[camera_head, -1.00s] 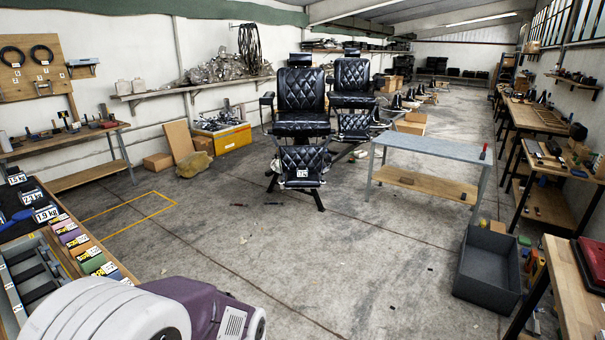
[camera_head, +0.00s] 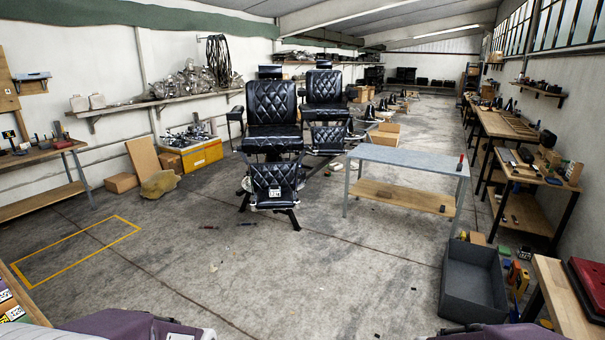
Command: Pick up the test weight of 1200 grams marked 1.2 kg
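A small object with a white label (camera_head: 275,193) rests at the footrest of the front black barber chair (camera_head: 273,130), a little left of the picture's middle. The label's print is too small to read surely, and the object's dark body blends with the chair. Parts of my arms show at the bottom left and bottom right edges. Neither of my grippers is in view, and the chair is well ahead of me.
A grey-topped table (camera_head: 408,159) stands right of the chairs. A dark grey open bin (camera_head: 470,283) is on the floor at right. A wooden bench corner (camera_head: 18,292) shows at lower left. Two small tools lie before the chair. The floor ahead is mostly clear.

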